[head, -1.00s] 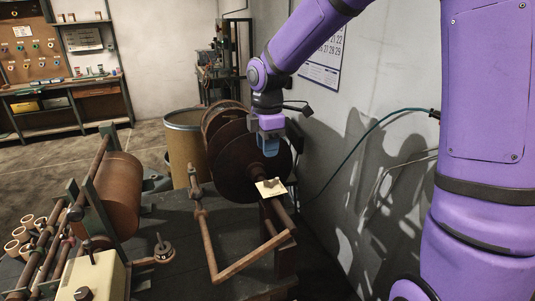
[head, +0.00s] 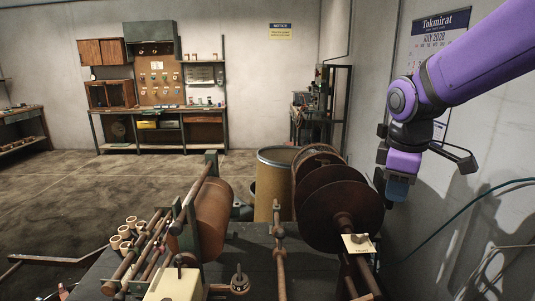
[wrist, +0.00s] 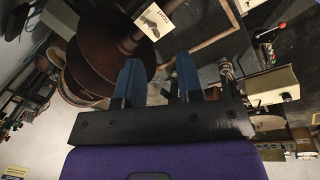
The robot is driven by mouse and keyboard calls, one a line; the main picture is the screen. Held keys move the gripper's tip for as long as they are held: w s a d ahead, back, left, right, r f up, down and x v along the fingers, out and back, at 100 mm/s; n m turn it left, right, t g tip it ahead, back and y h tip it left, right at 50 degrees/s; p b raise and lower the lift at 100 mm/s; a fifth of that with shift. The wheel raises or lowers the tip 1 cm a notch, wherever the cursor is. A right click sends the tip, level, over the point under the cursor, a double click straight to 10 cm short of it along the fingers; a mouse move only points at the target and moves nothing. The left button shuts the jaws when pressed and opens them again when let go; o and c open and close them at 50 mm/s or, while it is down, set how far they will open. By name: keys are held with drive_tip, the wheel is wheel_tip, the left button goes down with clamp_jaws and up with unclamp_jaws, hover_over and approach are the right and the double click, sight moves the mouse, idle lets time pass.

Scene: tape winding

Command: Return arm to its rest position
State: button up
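My gripper (head: 397,188) hangs from my purple arm at the right of the head view, fingers down, beside the wall and to the right of the large brown reel discs (head: 348,212). In the wrist view my gripper (wrist: 157,76) has two blue fingers set well apart with nothing held between them, so it is open. The reel also shows in the wrist view (wrist: 92,62), beyond the left finger. A cream tag (head: 358,243) sits on the winding machine in front of the reel.
The dark machine table (head: 250,262) carries a brown roller (head: 213,213), several small rolls and a cream control box (head: 175,285). A tan drum (head: 272,180) stands behind it. The grey wall with a calendar (head: 440,35) is close on the right. Open floor lies left.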

drive_tip(key=s+d+r+m+t, duration=0.1)
drive_tip(key=s+d+r+m, duration=0.1)
drive_tip(key=s+m, duration=0.3)
drive_tip(key=s+d+r+m+t+y, duration=0.1)
drive_tip(key=s+m, duration=0.5)
drive_tip(key=s, duration=0.7)
wheel_tip(320, 180, up, 2)
drive_tip(key=shift+d+t, duration=0.65)
drive_tip(key=shift+t, duration=0.05)
